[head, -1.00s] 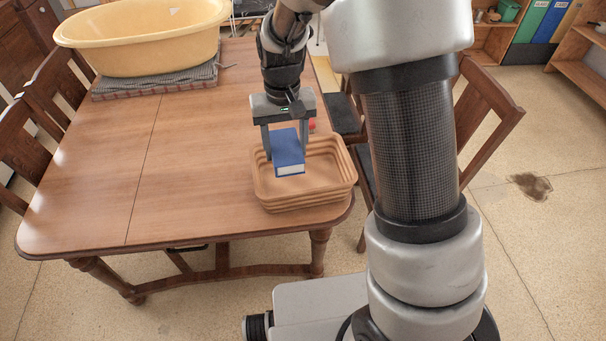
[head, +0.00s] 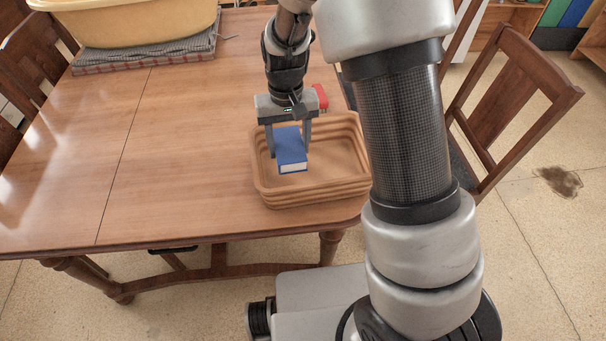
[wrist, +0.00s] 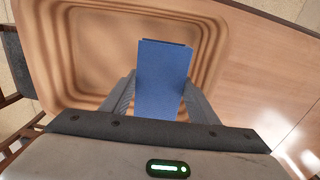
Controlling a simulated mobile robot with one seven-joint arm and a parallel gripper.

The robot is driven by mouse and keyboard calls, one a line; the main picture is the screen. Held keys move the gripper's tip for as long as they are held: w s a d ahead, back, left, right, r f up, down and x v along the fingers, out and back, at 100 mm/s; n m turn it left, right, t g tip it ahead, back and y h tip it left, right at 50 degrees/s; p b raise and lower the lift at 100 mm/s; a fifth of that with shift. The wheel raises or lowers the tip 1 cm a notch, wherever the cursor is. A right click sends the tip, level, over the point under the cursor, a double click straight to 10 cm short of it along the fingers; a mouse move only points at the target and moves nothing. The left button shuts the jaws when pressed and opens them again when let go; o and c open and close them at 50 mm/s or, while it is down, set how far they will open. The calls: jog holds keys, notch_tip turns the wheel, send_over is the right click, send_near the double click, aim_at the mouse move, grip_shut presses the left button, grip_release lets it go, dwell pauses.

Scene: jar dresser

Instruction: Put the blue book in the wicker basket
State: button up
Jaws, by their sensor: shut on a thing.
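The blue book (head: 290,147) is held between the fingers of my gripper (head: 289,140), which is shut on its sides. The wicker basket (head: 335,192) is tan and stands on the table near its front right corner. In the head view the book overlaps the left part of the basket's opening. In the wrist view the book (wrist: 163,75) hangs over the basket's inside, and the basket's ridged rim (wrist: 222,25) curves around it. I cannot tell how high the book is above the basket floor. No other thing shows inside the basket.
The wooden table (head: 165,150) is clear left of the basket. A yellow tub (head: 130,25) on a folded cloth (head: 195,48) stands at the back left. A red object (head: 320,95) lies just behind the basket. A wooden chair (head: 520,85) stands at the right.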

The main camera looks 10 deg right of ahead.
aim_at(291, 175)
notch_tip(291, 175, down, 8)
jog(key=shift+f+b, duration=0.1)
jog(key=shift+b, duration=0.5)
jog(key=o, duration=1.3)
jog(key=shift+f, duration=0.15)
